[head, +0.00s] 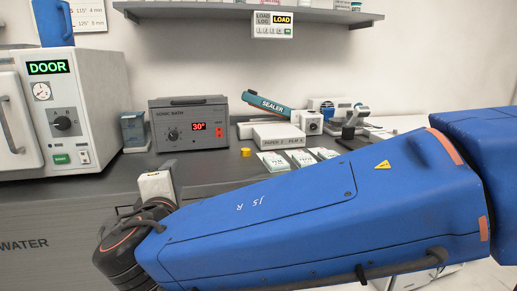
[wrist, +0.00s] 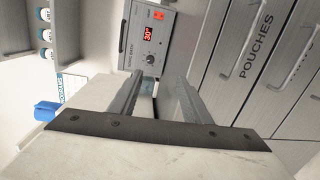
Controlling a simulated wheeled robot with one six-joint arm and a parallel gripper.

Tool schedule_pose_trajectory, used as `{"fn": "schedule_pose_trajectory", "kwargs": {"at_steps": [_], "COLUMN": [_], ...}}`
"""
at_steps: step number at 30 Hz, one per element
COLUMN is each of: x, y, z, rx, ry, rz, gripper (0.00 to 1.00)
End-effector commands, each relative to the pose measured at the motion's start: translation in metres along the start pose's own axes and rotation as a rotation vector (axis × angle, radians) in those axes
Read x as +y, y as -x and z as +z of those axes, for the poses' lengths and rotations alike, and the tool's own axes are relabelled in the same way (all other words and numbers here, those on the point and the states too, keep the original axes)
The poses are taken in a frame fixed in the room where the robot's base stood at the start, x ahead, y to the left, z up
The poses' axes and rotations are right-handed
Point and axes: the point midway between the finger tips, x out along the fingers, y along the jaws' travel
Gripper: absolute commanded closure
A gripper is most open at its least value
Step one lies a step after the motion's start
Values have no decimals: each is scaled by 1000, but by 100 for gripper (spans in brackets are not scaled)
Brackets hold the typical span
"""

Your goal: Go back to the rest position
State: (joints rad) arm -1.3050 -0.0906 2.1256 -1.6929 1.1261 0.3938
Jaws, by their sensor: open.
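My gripper (wrist: 158,88) shows in the wrist view as two grey fingers with a gap between them. They are apart and nothing is held. In the head view my blue arm reaches across the front of the counter from the right, and the fingers cannot be made out. The wrist view is turned on its side and faces the sonic bath (wrist: 143,35), whose red display reads 30. The bath (head: 187,125) stands on the dark counter (head: 225,165) in the head view, beyond the arm.
A white DOOR machine (head: 90,110) stands at left. The sealer (head: 268,106), a white box (head: 282,135), flat packets (head: 273,162) and a small yellow cap (head: 245,152) are on the counter. A shelf (head: 210,12) hangs above. A drawer marked POUCHES (wrist: 255,45) is at right in the wrist view.

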Motion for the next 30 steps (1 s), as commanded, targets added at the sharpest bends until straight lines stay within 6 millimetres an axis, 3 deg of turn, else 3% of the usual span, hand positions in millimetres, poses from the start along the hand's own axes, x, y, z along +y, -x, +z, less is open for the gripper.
{"fn": "schedule_pose_trajectory", "kwargs": {"at_steps": [11, 14, 20, 24, 30], "x": [-22, -32, -64, -89, -125], "y": [-22, -27, -27, -16, 12], "z": [83, 118, 207, 265, 333], "rx": [-140, -197, -349, -453, -583], "ry": [-66, -99, -203, -291, -435], "rz": [-115, -163, -295, -387, -506], "gripper": [56, 56, 56, 56, 56]}}
